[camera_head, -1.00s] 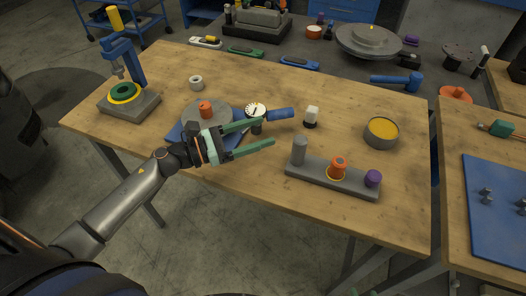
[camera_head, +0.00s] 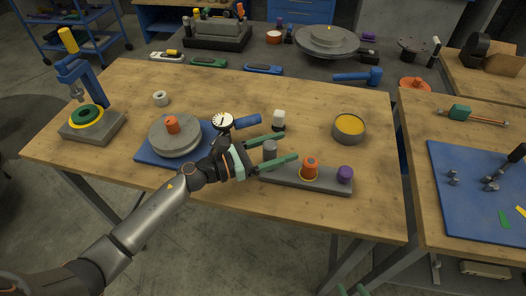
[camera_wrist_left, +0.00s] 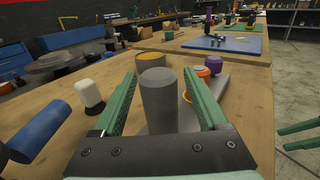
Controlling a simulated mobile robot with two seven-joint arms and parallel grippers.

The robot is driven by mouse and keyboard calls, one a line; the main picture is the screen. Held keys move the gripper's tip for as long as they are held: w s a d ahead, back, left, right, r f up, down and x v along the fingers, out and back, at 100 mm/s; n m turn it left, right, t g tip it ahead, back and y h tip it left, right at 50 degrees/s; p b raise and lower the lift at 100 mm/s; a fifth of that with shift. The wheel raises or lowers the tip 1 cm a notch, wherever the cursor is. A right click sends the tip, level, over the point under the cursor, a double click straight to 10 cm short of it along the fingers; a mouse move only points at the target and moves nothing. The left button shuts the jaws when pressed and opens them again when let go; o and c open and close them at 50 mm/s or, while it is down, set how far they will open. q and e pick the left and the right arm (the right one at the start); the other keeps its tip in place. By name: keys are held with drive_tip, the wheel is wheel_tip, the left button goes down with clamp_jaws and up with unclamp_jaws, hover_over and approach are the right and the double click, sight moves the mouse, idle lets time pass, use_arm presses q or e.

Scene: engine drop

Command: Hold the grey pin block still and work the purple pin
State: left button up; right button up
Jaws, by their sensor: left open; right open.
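The grey pin block (camera_head: 327,183) lies near the table's front edge. It carries a tall grey pin (camera_head: 270,149) at its left end, an orange pin (camera_head: 309,168) with a yellow ring at its base, and the purple pin (camera_head: 345,174) at its right end. My left gripper (camera_head: 289,148) is open, with its green fingers on either side of the grey pin. In the left wrist view the grey pin (camera_wrist_left: 158,101) stands between the fingers, apart from both. My right gripper (camera_head: 352,290) shows only its green fingertips at the bottom edge, open and away from the block.
A white-capped piece (camera_head: 279,121) stands just behind the grey pin. A yellow-filled bowl (camera_head: 349,129) stands further back right.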

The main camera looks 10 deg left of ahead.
use_arm(q)
drive_tip(key=shift+w+d, duration=0.3)
drive_tip(key=shift+d, duration=0.05)
clamp_jaws()
idle(0.5)
drive_tip(key=shift+c, duration=1.6)
unclamp_jaws()
clamp_jaws()
